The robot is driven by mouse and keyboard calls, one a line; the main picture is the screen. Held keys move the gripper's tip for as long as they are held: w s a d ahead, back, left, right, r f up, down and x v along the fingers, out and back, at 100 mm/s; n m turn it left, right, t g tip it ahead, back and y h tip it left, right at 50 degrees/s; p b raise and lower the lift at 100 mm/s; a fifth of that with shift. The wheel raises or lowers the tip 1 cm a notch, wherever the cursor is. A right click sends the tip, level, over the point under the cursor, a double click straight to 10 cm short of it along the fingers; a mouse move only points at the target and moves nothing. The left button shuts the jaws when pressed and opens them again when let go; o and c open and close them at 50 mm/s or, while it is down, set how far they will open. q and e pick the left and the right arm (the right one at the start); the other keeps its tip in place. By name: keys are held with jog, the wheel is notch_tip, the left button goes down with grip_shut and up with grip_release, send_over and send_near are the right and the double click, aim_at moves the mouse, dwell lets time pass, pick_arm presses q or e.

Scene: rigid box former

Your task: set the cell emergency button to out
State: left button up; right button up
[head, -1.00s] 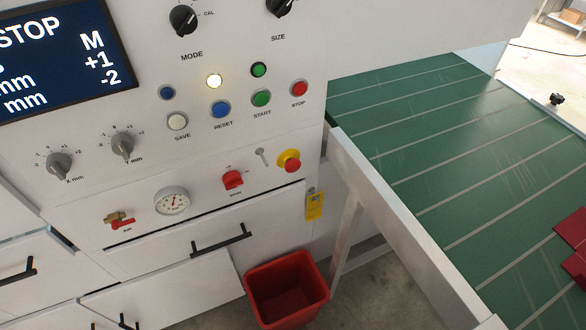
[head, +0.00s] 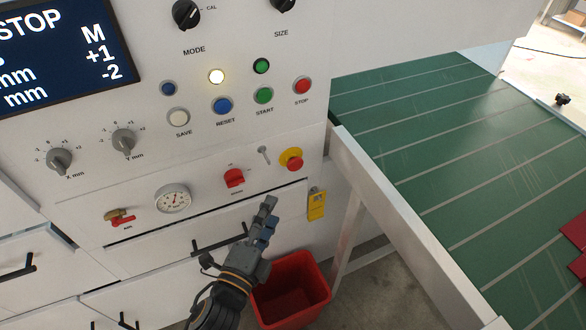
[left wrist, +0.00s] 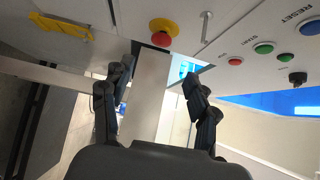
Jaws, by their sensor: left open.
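The cell emergency button (head: 293,161) is a red mushroom head on a yellow round base, at the right of the lower panel in the head view. It also shows in the left wrist view (left wrist: 162,38), ahead of the fingers and apart from them. My left gripper (head: 268,212) is below and left of the button in the head view, in front of the drawers. In the left wrist view its two fingers (left wrist: 156,76) stand apart with nothing between them. Whether the button is pressed in or out is hard to tell. My right gripper does not show.
A small key-like lever (head: 264,154) and a red rotary switch (head: 233,178) sit left of the button. A red bin (head: 290,290) stands below, and a green conveyor (head: 430,140) with a white rail lies to the right.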

aim_at(294, 168)
pick_arm(q)
jog(key=p+x, duration=0.1)
jog(key=x, duration=1.3)
jog(key=shift+s, duration=0.1)
